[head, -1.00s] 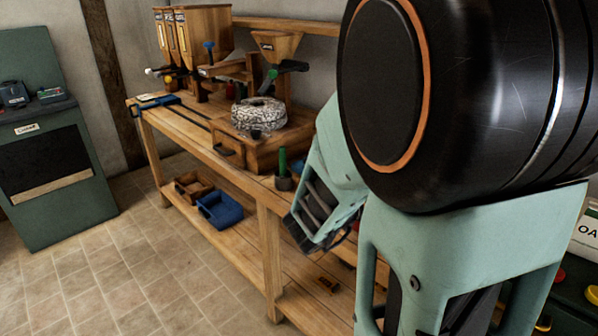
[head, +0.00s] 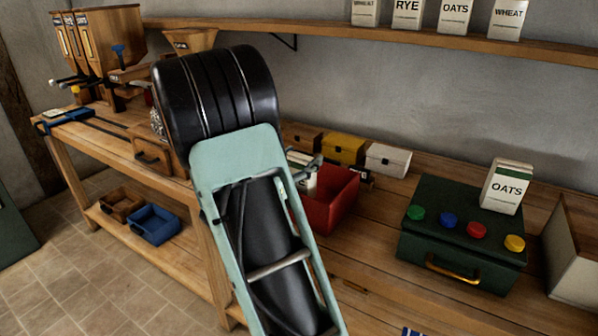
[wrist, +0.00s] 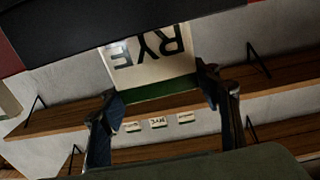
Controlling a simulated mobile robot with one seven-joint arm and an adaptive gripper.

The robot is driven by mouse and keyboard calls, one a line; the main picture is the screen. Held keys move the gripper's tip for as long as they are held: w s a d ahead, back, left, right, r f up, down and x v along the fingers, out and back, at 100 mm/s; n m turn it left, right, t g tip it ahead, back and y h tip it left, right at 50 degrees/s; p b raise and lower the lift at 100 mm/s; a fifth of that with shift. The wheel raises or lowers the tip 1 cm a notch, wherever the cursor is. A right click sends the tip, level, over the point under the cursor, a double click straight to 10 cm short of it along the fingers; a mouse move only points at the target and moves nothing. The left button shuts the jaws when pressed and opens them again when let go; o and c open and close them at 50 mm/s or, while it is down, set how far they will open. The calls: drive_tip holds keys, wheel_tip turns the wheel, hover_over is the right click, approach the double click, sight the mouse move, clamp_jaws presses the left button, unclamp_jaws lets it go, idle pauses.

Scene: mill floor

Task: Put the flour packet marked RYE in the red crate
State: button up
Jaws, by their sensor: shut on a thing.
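A white packet with a green band, marked RYE (wrist: 150,68), is held between the two fingers of my gripper (wrist: 157,88) in the wrist view. Its lettering shows upside down there. In the head view my arm covers most of my gripper. Part of a white and green packet (head: 302,180) shows beside the arm at the left end of the red crate (head: 333,205). I cannot tell whether it is inside the crate or above it. The crate stands on the bench, its left part hidden by my arm. Another packet marked RYE (head: 407,12) stands on the wall shelf.
WHEAT (head: 508,20) and OATS (head: 455,14) packets share the shelf (head: 350,33). An OATS packet (head: 507,187) stands on a green box (head: 460,255) with coloured knobs, right of the crate. Yellow (head: 343,148) and white (head: 388,160) boxes sit behind the crate.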

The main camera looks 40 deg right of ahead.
drive_tip(key=shift+w+f, duration=0.25)
drive_tip(key=shift+f, duration=1.45)
drive_tip(key=shift+f+b, duration=0.1)
drive_tip(key=shift+b, duration=0.25)
drive_tip(key=shift+f, duration=0.15)
drive_tip(key=o, duration=2.1)
drive_tip(key=shift+c, duration=0.2)
drive_tip(key=shift+r, duration=0.2)
drive_tip(key=shift+s+a, duration=0.1)
drive_tip(key=shift+a, duration=0.2)
drive_tip(key=v, duration=1.1)
drive_tip(key=shift+a, duration=0.2)
